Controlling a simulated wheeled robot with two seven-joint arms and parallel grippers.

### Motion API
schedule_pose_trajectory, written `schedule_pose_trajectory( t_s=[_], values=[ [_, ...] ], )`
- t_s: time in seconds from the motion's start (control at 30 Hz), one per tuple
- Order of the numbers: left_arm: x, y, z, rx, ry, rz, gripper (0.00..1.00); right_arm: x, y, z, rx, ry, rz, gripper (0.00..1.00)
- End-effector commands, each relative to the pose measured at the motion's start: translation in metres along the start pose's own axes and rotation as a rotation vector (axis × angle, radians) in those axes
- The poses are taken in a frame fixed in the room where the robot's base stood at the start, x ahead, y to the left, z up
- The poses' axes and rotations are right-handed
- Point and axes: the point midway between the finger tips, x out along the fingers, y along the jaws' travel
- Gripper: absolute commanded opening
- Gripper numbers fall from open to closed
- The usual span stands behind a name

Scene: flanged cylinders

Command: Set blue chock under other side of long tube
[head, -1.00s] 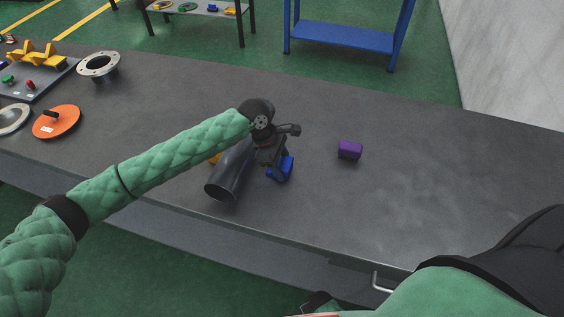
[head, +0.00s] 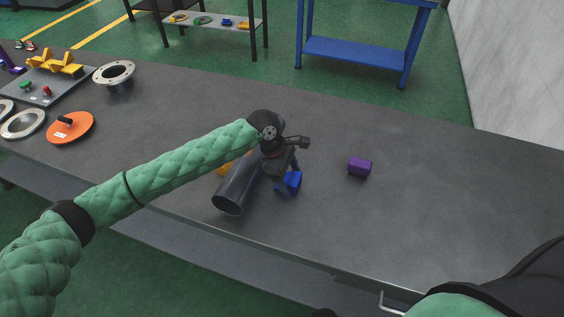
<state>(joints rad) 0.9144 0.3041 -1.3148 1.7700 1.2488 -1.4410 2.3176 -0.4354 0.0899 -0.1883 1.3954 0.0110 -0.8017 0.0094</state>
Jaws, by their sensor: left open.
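The long tube (head: 237,186) is a dark grey cylinder lying on the grey table, its open end facing the front edge. The blue chock (head: 291,182) is on the table close to the tube's right side; I cannot tell whether they touch. A yellow-orange chock (head: 224,169) shows partly at the tube's left side. My left gripper (head: 287,175) points down at the blue chock, with its jaws open around or just above it. My left wrist hides the far end of the tube. My right gripper is not seen; only part of my right arm shows at lower right.
A purple block (head: 360,166) stands to the right on the table (head: 440,200). At left are an orange disc (head: 70,127), a flanged ring (head: 115,74) and a grey tray (head: 42,92) with yellow pieces. The table's right part is clear.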

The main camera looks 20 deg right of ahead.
Motion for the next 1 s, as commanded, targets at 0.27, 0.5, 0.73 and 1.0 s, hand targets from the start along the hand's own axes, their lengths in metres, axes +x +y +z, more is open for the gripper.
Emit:
schedule_pose_trajectory(
  t_s=[0.27, 0.5, 0.73, 1.0],
  values=[
    [-0.048, 0.000, -0.002, 0.001, 0.000, 0.003, 0.76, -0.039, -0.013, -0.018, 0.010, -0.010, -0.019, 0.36],
    [-0.088, 0.000, -0.001, 0.002, 0.000, 0.000, 0.76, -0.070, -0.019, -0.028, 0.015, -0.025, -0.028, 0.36],
    [-0.107, 0.000, 0.000, 0.000, 0.000, -0.001, 0.76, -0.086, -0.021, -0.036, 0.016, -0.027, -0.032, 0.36],
    [-0.110, 0.000, 0.000, 0.001, 0.000, -0.002, 0.76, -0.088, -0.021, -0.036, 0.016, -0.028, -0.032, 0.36]
  ],
)
